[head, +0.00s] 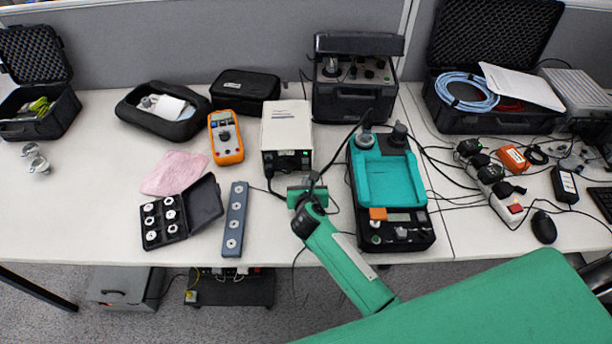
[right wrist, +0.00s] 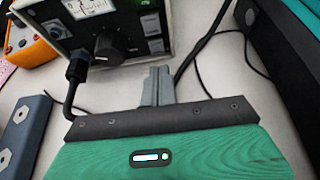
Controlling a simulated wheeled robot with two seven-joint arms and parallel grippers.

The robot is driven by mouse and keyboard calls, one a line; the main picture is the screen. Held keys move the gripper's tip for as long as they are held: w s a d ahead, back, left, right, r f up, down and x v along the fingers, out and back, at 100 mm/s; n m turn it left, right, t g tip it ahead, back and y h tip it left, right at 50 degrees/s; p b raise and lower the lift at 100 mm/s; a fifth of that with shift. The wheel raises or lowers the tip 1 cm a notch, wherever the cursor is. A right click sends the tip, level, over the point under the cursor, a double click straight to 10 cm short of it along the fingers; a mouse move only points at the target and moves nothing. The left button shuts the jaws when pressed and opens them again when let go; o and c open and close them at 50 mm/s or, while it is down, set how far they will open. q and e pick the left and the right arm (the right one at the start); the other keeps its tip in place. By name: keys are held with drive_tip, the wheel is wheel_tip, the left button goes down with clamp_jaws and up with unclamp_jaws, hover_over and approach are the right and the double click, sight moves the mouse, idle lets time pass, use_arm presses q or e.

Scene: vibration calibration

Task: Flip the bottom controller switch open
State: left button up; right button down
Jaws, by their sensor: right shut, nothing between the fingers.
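The controller is a white box (head: 287,125) in the middle of the table, with its dark front panel facing me. The right wrist view shows the panel close up, with a meter (right wrist: 93,7), a black knob (right wrist: 113,43) and a column of switches at its right side. The bottom switch (right wrist: 156,46) is a pale rocker low on the panel; I cannot tell which way it is tipped. My right gripper (right wrist: 158,78) is shut and empty, its grey fingers just in front of and below that switch, apparently apart from it. My left gripper is not in view.
A black cable (right wrist: 74,90) plugs into the panel's lower left. A teal-topped device (head: 390,185) stands to the right. A grey bar (head: 235,220) and an open black case of round parts (head: 185,212) lie to the left, with an orange multimeter (head: 226,137) behind.

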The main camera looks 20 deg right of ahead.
sight(305, 168)
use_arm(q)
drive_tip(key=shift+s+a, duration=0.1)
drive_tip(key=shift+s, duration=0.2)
use_arm(e)
drive_tip(key=shift+w+d+f, duration=0.1)
drive_tip(key=shift+w+d, duration=0.1)
drive_tip(key=shift+w, duration=0.45)
drive_tip(key=shift+w+d+f, duration=0.1)
drive_tip(key=shift+w+d, duration=0.05)
drive_tip(key=shift+w, duration=0.45)
